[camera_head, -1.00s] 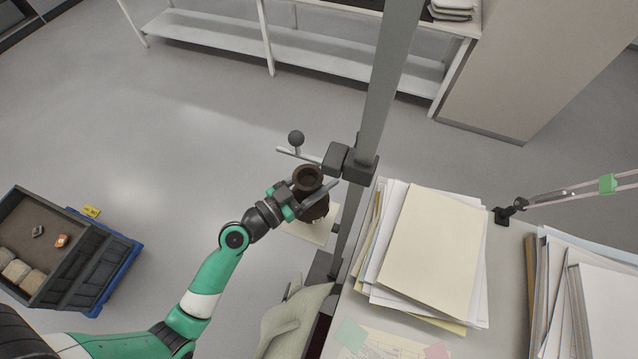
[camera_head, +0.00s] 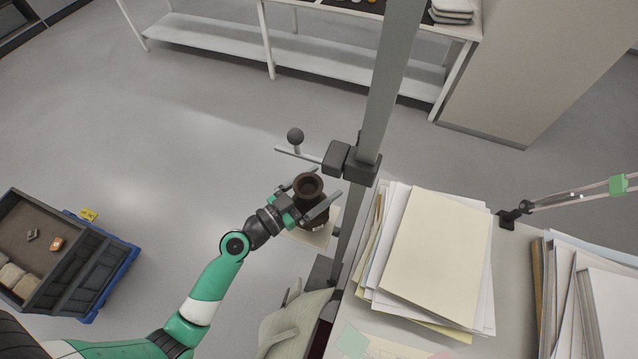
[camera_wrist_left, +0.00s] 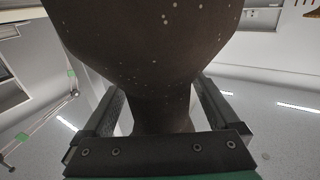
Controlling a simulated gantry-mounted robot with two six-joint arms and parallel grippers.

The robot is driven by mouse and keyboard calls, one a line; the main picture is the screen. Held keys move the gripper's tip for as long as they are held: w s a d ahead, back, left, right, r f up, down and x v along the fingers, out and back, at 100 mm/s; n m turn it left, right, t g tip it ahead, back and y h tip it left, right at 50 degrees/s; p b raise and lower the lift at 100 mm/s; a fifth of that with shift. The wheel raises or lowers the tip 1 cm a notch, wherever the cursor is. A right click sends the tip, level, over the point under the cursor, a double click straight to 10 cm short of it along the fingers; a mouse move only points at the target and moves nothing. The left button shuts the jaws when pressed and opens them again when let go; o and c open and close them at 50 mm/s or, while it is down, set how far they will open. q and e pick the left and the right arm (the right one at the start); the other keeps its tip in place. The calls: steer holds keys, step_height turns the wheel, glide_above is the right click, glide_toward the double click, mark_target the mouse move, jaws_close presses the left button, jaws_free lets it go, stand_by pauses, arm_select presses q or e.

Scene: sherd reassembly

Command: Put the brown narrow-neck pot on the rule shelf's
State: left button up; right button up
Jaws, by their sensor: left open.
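The brown narrow-neck pot (camera_head: 309,187) stands upright, with its round mouth facing up toward the head camera. A pale flat plate (camera_head: 327,236) shows below it, beside the grey upright post (camera_head: 383,95); I cannot tell whether this plate is the rule shelf or whether the pot's base touches it. My left gripper (camera_head: 328,183) is open, with one finger on each side of the pot. In the left wrist view the dark pot (camera_wrist_left: 150,45) fills the middle between the spread fingers, with gaps beside its narrow part. My right gripper is not in view.
Paper stacks (camera_head: 440,250) cover the desk at right. A dark crate (camera_head: 75,268) stands at left. Open floor lies between.

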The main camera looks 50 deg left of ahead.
arm_select(q)
steer(key=shift+r+p, duration=0.35)
steer(key=s+b, duration=0.1)
steer(key=s, duration=0.2)
steer(key=s+b, duration=0.1)
steer(key=s, duration=0.3)
steer(key=s+a+b, duration=0.1)
steer(key=s, duration=0.3)
steer(key=shift+s+f, duration=0.25)
steer(key=shift+f, duration=0.05)
steer(key=shift+s+r, duration=0.15)
steer(key=shift+s, duration=0.1)
